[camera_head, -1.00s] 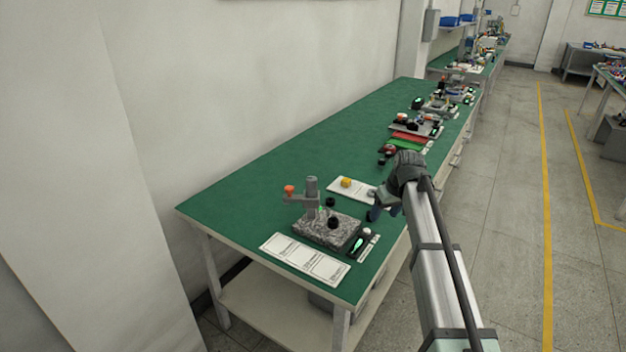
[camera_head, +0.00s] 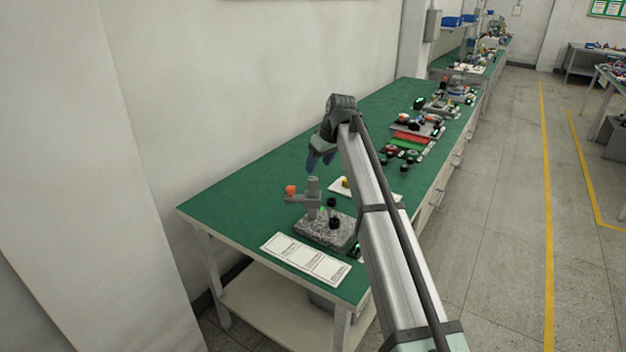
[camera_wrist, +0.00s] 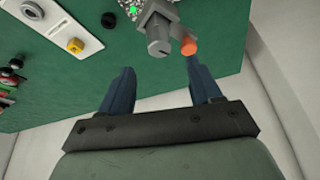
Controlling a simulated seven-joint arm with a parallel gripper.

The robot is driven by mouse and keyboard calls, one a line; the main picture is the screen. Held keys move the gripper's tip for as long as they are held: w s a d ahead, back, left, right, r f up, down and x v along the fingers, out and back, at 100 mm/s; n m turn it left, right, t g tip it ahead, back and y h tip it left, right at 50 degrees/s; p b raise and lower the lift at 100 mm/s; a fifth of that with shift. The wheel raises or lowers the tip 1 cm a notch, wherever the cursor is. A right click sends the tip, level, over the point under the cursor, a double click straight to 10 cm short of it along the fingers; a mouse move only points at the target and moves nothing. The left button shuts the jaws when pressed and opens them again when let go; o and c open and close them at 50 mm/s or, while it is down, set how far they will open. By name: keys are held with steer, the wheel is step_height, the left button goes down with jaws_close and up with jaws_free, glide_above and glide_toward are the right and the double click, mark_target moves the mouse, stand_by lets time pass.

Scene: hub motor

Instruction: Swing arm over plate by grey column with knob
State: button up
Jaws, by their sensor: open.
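The grey column (camera_head: 313,188) stands upright at the back of the speckled stone plate (camera_head: 322,232). A grey swing arm (camera_head: 300,202) on it points left, out past the plate's edge, and carries an orange knob (camera_head: 290,190) at its end. In the wrist view the column's top (camera_wrist: 159,45) and the orange knob (camera_wrist: 189,46) show just beyond the fingertips. My gripper (camera_head: 318,161) is above and behind the column in the head view. Its two blue fingers (camera_wrist: 157,80) are apart with nothing between them, and it does not touch the knob.
A printed white sheet (camera_head: 305,259) lies in front of the plate. A white card with a yellow block (camera_wrist: 75,45) lies behind it, partly hidden by my arm. More parts crowd the far bench, including a red tray (camera_head: 410,138). The green bench left of the column is clear.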

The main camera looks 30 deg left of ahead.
mark_target(313, 178)
steer(key=x, duration=0.8)
steer(key=shift+f, duration=0.15)
steer(key=shift+c, duration=0.3)
jaws_close()
